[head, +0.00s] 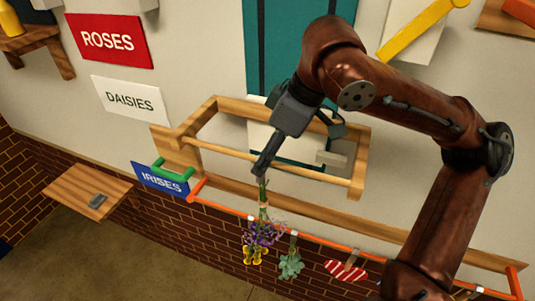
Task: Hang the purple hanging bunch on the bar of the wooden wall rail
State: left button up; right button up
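The purple hanging bunch (263,232) is upside down, green stems up and purple flowers down. My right gripper (260,172) reaches down from the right arm and appears shut on the stem ends; its fingers show from the side. The wooden wall rail (190,125) is fixed to the wall, with a long round bar (315,178) along its front. In the picture the fingertips overlap the bar and the bunch hangs below it; I cannot tell the depth between them. My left gripper is not in view.
An orange rail (325,243) runs lower, with yellow flowers (252,256), a green bunch (290,265) and a red-and-white striped item (345,271) along it. A green rod (172,181) sits by the blue IRISES sign (160,177). A wooden shelf (75,190) is at left.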

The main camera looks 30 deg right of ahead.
jog(key=v, duration=1.2)
jog(key=shift+d, duration=0.1)
